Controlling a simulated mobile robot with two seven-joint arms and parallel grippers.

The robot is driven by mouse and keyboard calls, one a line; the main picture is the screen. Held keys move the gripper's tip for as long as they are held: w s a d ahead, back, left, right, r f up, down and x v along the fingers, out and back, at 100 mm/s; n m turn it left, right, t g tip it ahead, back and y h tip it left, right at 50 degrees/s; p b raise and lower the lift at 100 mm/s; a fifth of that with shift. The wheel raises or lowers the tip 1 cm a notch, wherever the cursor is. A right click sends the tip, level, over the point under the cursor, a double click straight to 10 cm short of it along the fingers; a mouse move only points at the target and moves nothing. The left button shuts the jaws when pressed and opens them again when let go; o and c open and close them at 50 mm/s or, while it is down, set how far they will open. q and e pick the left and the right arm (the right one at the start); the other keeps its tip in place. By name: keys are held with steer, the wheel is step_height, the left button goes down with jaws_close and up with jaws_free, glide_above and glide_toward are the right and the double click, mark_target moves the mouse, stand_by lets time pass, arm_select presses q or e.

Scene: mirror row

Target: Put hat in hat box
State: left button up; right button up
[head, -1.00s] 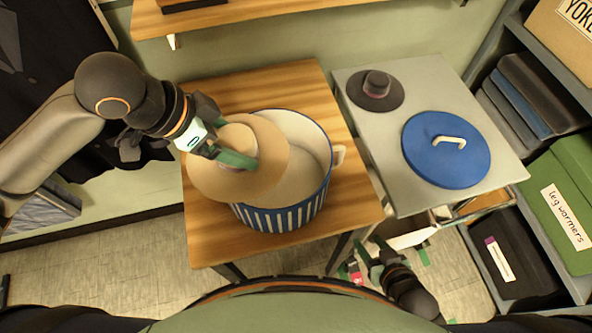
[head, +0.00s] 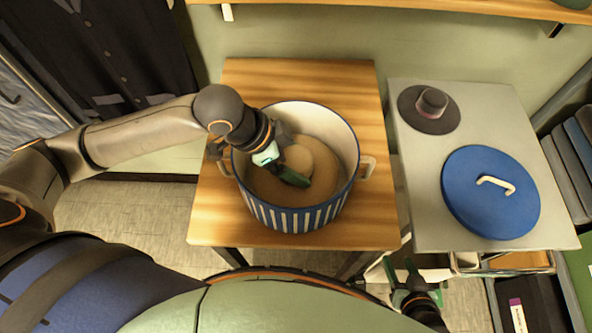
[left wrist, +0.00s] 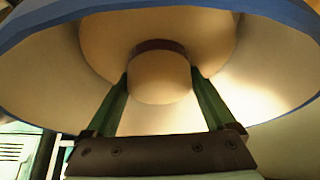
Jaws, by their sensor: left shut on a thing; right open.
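The tan hat (head: 322,188) is inside the round hat box (head: 294,217), which is blue with pale stripes and stands open on the wooden table. My left gripper (head: 300,175) reaches into the box and is shut on the hat's crown. In the left wrist view the hat's crown (left wrist: 160,78), with a dark band, sits between the fingers, and the box's pale inner wall (left wrist: 270,75) surrounds it. Whether the hat touches the box floor cannot be told. The blue lid (head: 490,205) with a pale handle lies on the grey table. My right gripper (head: 415,280) is open and empty, low by the grey table's front.
A dark grey hat (head: 430,108) lies on the grey table (head: 420,215) behind the lid. The wooden table (head: 240,85) has bare room behind the box. Dark clothes (head: 110,50) hang at the back left. A wooden shelf (head: 400,8) runs along the top.

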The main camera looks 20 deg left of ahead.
arm_select(q)
steer(key=shift+f, duration=1.95)
steer(key=shift+f, duration=0.1)
steer(key=o, duration=1.1)
steer(key=p+v, duration=0.1)
steer(key=v, duration=1.1)
steer(key=shift+d, duration=0.1)
